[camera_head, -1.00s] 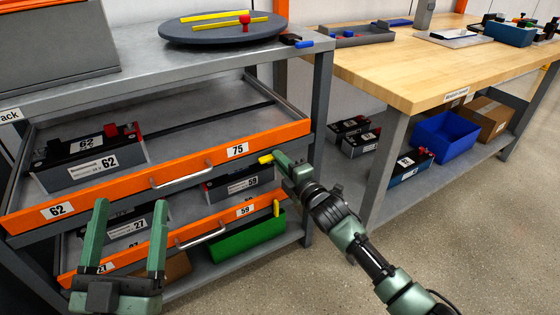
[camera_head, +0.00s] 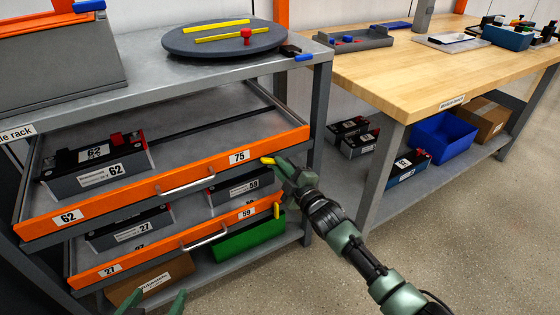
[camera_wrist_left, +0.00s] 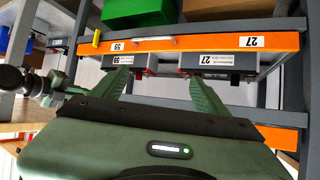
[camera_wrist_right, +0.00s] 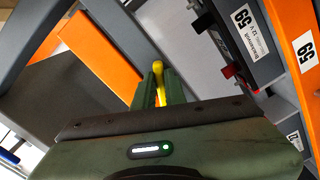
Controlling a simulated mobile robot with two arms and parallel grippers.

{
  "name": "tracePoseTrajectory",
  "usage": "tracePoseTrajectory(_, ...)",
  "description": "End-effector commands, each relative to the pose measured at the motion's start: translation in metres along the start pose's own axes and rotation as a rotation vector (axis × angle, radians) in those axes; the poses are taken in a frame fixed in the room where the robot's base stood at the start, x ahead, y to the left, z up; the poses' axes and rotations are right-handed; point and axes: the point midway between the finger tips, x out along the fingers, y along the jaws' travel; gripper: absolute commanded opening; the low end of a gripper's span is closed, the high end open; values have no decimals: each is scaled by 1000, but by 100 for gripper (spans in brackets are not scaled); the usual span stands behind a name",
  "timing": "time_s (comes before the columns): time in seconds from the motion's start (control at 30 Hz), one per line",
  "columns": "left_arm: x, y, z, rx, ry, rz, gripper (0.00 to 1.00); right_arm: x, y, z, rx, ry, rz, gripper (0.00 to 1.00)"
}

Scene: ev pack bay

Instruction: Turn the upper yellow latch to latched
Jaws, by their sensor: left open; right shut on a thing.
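The upper yellow latch (camera_head: 267,160) sits at the right end of the upper orange drawer front (camera_head: 190,172), lying nearly level in the head view. My right gripper (camera_head: 278,164) is shut on this latch. In the right wrist view the yellow latch (camera_wrist_right: 158,72) sticks out between the closed fingers (camera_wrist_right: 158,92), which hide part of it. My left gripper (camera_head: 152,302) is at the bottom edge of the head view, with only its fingertips showing. It is open and empty in the left wrist view (camera_wrist_left: 160,85), facing the rack.
A lower yellow latch (camera_head: 277,210) stands upright on the lower orange drawer front (camera_head: 180,245). Batteries sit in both drawers. A green bin (camera_head: 250,238) and a cardboard box (camera_head: 150,280) lie below. A workbench (camera_head: 430,75) stands right; the floor in front is clear.

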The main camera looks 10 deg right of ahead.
Motion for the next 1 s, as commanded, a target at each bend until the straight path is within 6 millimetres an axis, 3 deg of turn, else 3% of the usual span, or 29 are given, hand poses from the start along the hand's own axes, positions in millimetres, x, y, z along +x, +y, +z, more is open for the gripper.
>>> tracePoseTrajectory(0.2, -29, -9, 67, -6, -347, -20, 75, 0, 2, 0, 208, -3, -2, 0)
tracePoseTrajectory(0.5, -84, -16, 132, -18, -712, -39, 75, 0, 0, 0, 493, -3, -2, 0)
tracePoseTrajectory(1.0, -88, -16, 120, -17, -703, -38, 75, -1, -1, 1, 912, -3, -1, 0)
